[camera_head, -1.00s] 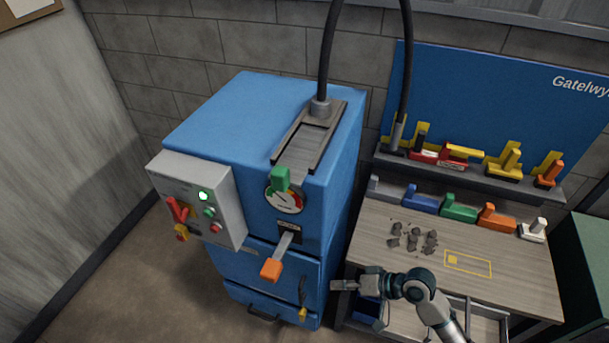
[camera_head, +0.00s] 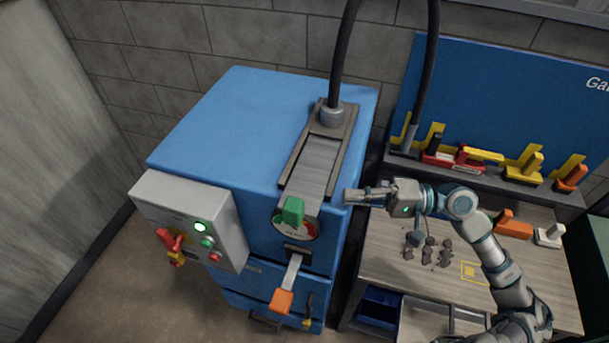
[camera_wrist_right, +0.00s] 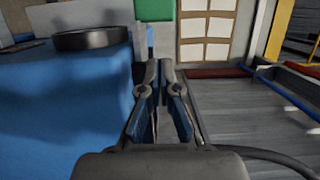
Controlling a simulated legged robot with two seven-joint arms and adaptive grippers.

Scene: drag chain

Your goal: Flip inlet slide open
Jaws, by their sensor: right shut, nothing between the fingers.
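The inlet slide (camera_head: 316,165) is a grey plate between dark rails on top of the blue machine. Its green handle (camera_head: 292,211) stands at the front end, above a round dial. The hose collar covers the plate's back end. My right gripper (camera_head: 348,197) is shut and empty, to the right of the handle and apart from it, at the machine's upper right edge. In the right wrist view its fingers (camera_wrist_right: 159,68) are together beside a blue surface. A green patch shows at the top there; I cannot tell if it is the handle. My left gripper is not in view.
A black hose rises from a collar (camera_head: 332,115) on the machine. An orange-tipped lever (camera_head: 281,301) juts out below the dial. A grey control box (camera_head: 190,217) is on the left. The workbench (camera_head: 390,245) with dark lumps stands right.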

